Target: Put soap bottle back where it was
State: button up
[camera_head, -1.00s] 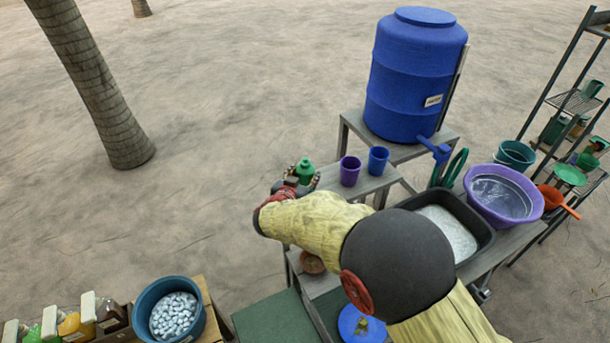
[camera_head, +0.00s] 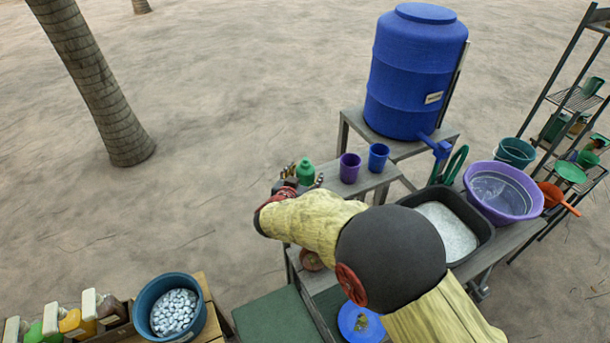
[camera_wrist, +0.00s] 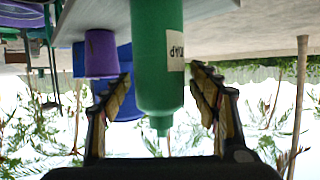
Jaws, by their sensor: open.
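The green soap bottle (camera_head: 306,171) stands at the left end of the grey shelf, left of the purple cup. In the wrist view, which is upside down, the green bottle (camera_wrist: 157,55) with a pale label hangs between the two fingers. My gripper (camera_head: 298,180) is around the bottle; in the wrist view (camera_wrist: 160,95) its fingers are apart, with a visible gap on each side of the bottle. The bottle looks upright, its base against the shelf surface. My arm partly hides the shelf below the bottle in the head view.
A purple cup (camera_head: 350,168) and a blue cup (camera_head: 378,157) stand right of the bottle. A large blue barrel (camera_head: 415,75) stands behind. A black basin (camera_head: 484,235) and a purple basin (camera_head: 535,205) are at the right. Open sand lies left.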

dwell(0.3)
jog(key=shift+r+p, duration=0.2)
jog(key=shift+p, duration=0.25)
jog(key=b+v, duration=0.3)
jog(key=v, duration=0.9)
jog(key=s+d+r+g, duration=0.2)
jog(key=s+d, duration=0.2)
jog(key=d, duration=0.2)
jog(key=s+d+r+g+h, duration=0.1)
jog(key=s+d+r+g, duration=0.15)
jog(key=d, duration=0.45)
jog(key=s+d+r+g, duration=0.2)
jog(key=s+d, duration=0.3)
jog(key=d, duration=0.1)
jog(key=s+r+n+y, duration=0.2)
jog(key=s+y, duration=0.1)
jog(key=s, duration=0.5)
jog(key=s+r+n+y, duration=0.1)
jog(key=s+n+y, duration=0.1)
jog(key=s, duration=0.7)
jog(key=shift+a+r+g+y, duration=0.35)
jog(key=shift+r+g+y, duration=0.1)
jog(key=shift+y, duration=0.15)
jog(key=shift+f, duration=0.1)
